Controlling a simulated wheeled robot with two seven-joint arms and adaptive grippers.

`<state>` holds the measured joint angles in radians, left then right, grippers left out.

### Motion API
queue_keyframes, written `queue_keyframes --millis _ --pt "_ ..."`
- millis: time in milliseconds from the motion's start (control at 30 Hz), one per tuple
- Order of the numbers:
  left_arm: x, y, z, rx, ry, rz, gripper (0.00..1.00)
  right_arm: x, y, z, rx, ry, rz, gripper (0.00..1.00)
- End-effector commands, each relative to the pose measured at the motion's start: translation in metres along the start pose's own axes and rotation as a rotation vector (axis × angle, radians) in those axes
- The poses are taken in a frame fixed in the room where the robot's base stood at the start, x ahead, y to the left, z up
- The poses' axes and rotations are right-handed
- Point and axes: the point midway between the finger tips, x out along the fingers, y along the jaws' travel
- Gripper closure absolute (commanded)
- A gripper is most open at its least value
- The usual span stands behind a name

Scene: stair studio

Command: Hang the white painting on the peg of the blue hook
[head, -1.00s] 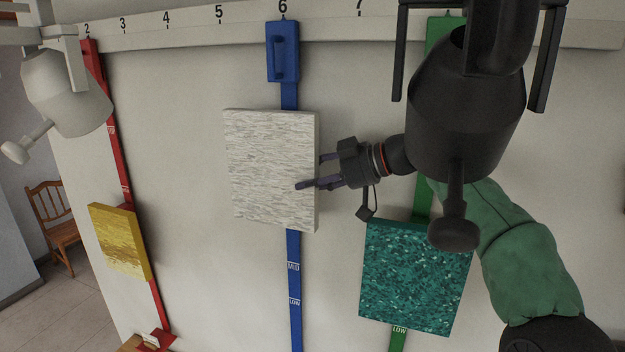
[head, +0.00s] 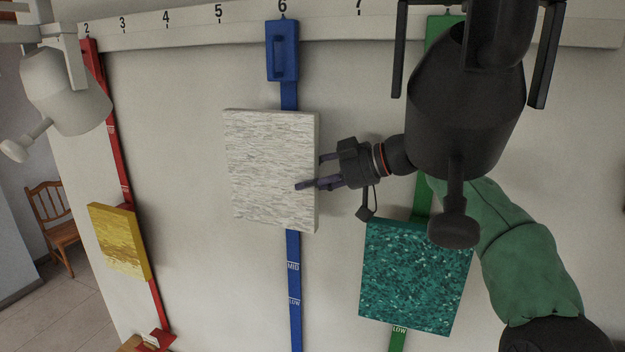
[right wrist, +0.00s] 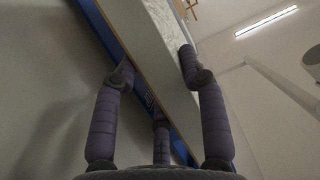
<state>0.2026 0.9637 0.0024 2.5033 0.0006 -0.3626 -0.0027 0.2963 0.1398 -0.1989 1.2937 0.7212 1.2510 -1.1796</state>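The white painting (head: 270,165) is a thick textured panel in front of the blue strap, in the middle of the head view. My right gripper (head: 314,174) is at its right edge, one finger across the front face and another behind the edge. In the right wrist view my right gripper (right wrist: 157,75) has the painting's edge (right wrist: 150,55) between its fingers, and it looks gripped. The blue hook (head: 283,52) is above the painting, under the number 6, on the blue strap (head: 293,268). The painting's back and any contact with a peg are hidden. My left gripper is not in view.
A teal painting (head: 412,275) hangs on the green strap (head: 397,340) at lower right. A yellow painting (head: 119,243) hangs on the red strap (head: 120,178) at left. A dark lamp (head: 465,110) hangs at upper right and a white lamp (head: 66,92) at upper left.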

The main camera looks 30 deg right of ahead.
Motion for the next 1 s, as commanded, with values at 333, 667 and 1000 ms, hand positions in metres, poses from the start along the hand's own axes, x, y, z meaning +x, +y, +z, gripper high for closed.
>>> queue_keyframes --millis 333,667,1000 --pt "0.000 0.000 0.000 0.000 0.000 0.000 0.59 0.000 0.000 0.000 0.000 0.001 0.000 0.31" --pt "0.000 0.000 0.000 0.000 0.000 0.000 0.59 -0.021 0.001 0.000 0.001 0.000 0.003 0.31" --pt "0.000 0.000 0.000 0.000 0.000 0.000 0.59 -0.087 0.001 0.000 0.001 0.000 0.005 0.31"
